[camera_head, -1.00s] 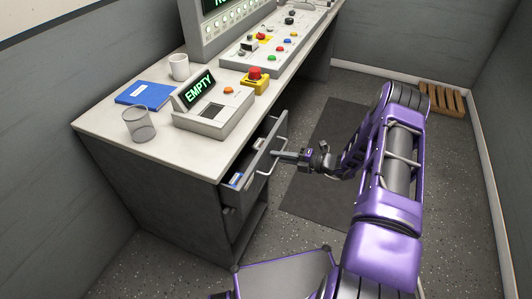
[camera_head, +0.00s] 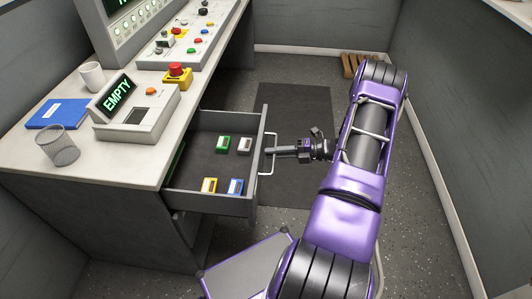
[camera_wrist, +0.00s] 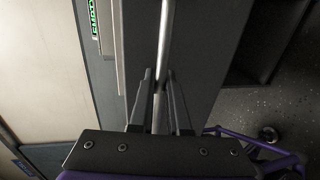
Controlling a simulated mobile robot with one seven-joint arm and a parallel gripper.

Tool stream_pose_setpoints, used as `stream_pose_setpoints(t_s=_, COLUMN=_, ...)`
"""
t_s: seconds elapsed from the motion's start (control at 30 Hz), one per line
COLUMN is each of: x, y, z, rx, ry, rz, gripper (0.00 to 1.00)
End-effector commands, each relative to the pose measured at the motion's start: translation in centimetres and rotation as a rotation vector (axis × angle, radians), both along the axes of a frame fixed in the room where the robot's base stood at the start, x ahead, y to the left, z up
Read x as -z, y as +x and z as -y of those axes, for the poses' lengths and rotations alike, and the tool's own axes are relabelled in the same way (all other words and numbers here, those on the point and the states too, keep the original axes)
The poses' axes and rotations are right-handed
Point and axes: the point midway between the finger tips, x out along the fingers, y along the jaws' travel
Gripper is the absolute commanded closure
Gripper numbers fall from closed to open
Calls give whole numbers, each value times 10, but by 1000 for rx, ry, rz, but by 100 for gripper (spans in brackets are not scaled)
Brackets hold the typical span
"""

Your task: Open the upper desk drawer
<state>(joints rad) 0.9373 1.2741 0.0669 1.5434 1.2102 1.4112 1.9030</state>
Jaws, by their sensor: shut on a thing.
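The upper desk drawer (camera_head: 209,201) is pulled well out from the desk, and its inside shows in the head view. Its handle is a pale bar (camera_head: 265,161) on the drawer front. My gripper (camera_head: 273,151) is shut on this handle from outside the drawer. In the wrist view the handle bar (camera_wrist: 166,35) runs between the two fingers of my gripper (camera_wrist: 160,80). Several small coloured blocks lie in the drawer, among them a green one (camera_head: 222,144), a yellow one (camera_head: 209,186) and a blue one (camera_head: 236,187).
The desk top (camera_head: 130,163) carries a device reading EMPTY (camera_head: 150,122), a wire cup (camera_head: 58,146), a white mug (camera_head: 92,76), a blue book (camera_head: 57,114) and a red button box (camera_head: 177,76). A dark mat (camera_head: 295,105) lies on open floor beyond my gripper.

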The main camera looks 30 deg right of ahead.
Motion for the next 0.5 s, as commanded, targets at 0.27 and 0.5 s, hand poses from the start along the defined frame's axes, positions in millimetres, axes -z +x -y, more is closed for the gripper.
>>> stream_pose_setpoints(t_s=0.27, x=-1, y=-1, z=3, rx=2, ry=-1, rz=2, gripper=100)
stream_pose_setpoints(t_s=0.5, x=-1, y=-1, z=2, rx=1, ry=-1, rz=1, gripper=66)
